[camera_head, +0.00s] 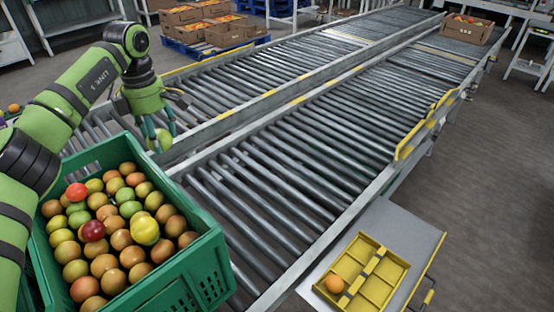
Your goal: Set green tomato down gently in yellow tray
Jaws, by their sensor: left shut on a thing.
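My left gripper (157,135) comes in from the left and points down over the near edge of the roller conveyor, just beyond the green crate. It is shut on a green tomato (161,141), which shows between its fingertips. The yellow tray (384,281) lies on a grey side table at the lower right, well away from the gripper. It has several compartments, and an orange tomato (334,284) sits in the one at its left end. My right gripper is not in view.
A green crate (208,254) full of mixed tomatoes stands at the lower left. Roller conveyors (290,155) with raised rails run between the gripper and the grey table (407,222). A cardboard box (467,30) stands at the far end. Stacked boxes (229,32) stand on a blue pallet at the back.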

